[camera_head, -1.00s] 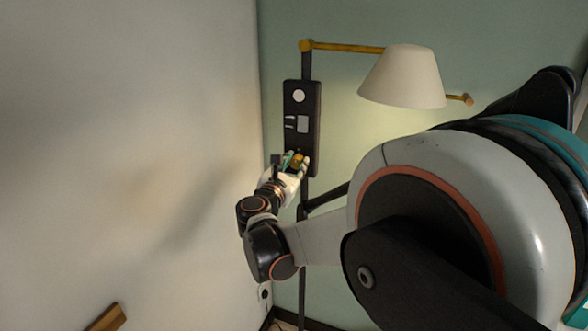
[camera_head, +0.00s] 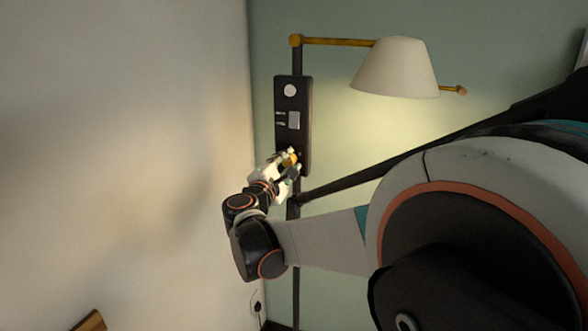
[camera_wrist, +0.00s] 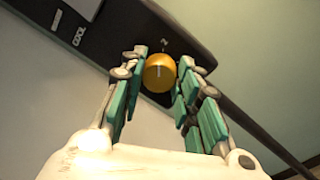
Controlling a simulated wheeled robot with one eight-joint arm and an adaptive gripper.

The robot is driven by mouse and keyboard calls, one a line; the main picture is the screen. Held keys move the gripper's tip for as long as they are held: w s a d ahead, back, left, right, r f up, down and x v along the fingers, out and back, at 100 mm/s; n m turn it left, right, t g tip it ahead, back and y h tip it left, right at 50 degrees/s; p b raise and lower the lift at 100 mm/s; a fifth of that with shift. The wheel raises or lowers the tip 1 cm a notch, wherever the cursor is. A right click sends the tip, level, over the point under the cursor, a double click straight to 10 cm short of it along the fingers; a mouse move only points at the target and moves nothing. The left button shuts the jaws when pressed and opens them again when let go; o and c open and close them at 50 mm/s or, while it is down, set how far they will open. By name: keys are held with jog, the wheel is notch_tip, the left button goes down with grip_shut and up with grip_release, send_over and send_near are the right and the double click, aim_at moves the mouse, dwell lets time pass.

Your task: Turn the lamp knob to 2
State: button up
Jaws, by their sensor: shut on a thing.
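The lamp knob (camera_wrist: 160,73) is a round yellow-orange knob with a light line mark on its face. It sits at the lower end of the black control panel (camera_head: 305,110). In the head view the knob (camera_head: 291,158) is partly covered by my gripper (camera_head: 287,164). In the wrist view my gripper (camera_wrist: 160,85) has its green-padded fingers on both sides of the knob, shut on it. The lamp's cream shade (camera_head: 396,70) hangs from a yellow arm and the light is on.
A pale wall (camera_head: 120,150) stands close on the left. A dark pole (camera_head: 296,290) runs down below the panel. A wooden piece (camera_head: 90,322) shows at lower left.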

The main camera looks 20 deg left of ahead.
jog(key=shift+m, duration=0.7)
jog(key=shift+f, duration=0.1)
jog(key=o, duration=1.1)
jog(key=shift+c, duration=0.2)
jog(key=s, duration=1.2)
jog(key=shift+a+f, duration=0.2)
jog(key=shift+a, duration=0.15)
jog(key=shift+s, duration=0.1)
